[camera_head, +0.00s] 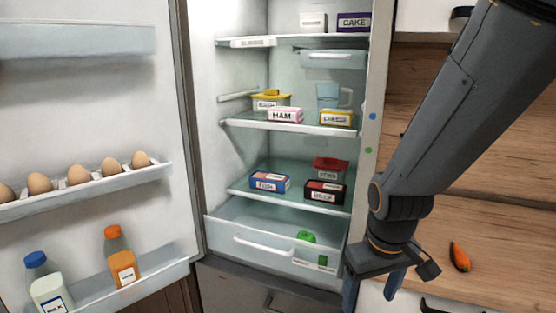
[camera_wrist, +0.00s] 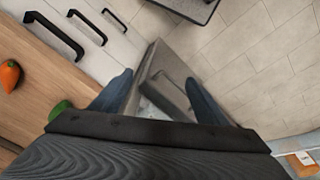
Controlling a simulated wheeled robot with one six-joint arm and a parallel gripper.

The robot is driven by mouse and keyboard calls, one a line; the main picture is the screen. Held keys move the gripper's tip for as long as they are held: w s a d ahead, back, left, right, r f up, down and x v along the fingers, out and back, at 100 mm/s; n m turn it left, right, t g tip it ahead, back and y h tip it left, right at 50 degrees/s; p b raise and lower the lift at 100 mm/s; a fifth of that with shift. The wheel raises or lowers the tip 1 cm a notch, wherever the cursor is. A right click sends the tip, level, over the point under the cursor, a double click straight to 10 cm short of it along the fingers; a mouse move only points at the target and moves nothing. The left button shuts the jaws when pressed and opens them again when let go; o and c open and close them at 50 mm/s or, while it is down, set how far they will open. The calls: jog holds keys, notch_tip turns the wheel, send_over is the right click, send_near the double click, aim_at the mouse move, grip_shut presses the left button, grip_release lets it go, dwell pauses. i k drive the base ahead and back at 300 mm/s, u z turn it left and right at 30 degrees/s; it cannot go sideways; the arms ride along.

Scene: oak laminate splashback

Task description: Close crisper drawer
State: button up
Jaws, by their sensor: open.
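The crisper drawer (camera_head: 222,231) is the clear bin at the bottom of the open fridge. It appears pulled out, with a pale bar handle (camera_head: 263,246) across its front. A green vegetable (camera_head: 306,237) lies inside it. My gripper (camera_head: 373,288) is open and empty, pointing down to the right of the drawer's front corner and apart from the handle. In the wrist view my two blue-grey fingers (camera_wrist: 160,97) are spread, with a grey panel edge and floor tiles beyond them. I cannot tell which part of the fridge that panel is.
The fridge door (camera_head: 100,120) stands open at left, with eggs (camera_head: 80,175) and two bottles (camera_head: 122,258) in its racks. Shelves above the drawer hold several boxes (camera_head: 285,115). A wooden counter (camera_head: 500,240) with an orange vegetable (camera_head: 459,257) lies to the right.

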aim_at(254, 246)
jog(key=k, duration=0.45)
jog(key=z, duration=1.1)
jog(key=i, duration=0.75)
jog(key=u, duration=1.6)
